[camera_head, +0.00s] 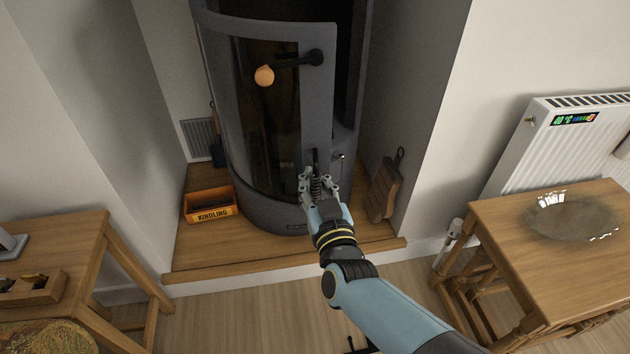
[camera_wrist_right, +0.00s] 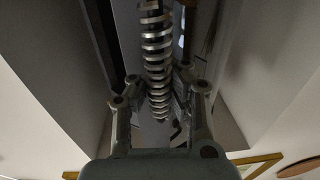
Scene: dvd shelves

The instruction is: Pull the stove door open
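The dark grey stove (camera_head: 270,212) stands in the alcove. Its curved glass door (camera_head: 318,100) is ajar, with a dark gap between its right edge and the stove body. A metal coil handle (camera_head: 316,160) stands upright low near the door's right edge. My right gripper (camera_head: 318,182) is at this coil, one finger on each side of it. In the right wrist view the coil (camera_wrist_right: 157,60) runs between the two fingers (camera_wrist_right: 158,92). Whether the fingers press on it is not clear. My left gripper is in neither view.
An orange kindling box (camera_head: 211,216) sits left of the stove. A wooden board (camera_head: 384,188) leans on the alcove's right wall. A wooden table (camera_head: 490,222) stands at the right before a white radiator (camera_head: 540,140); another table (camera_head: 75,235) is at the left. The floor between is mostly clear.

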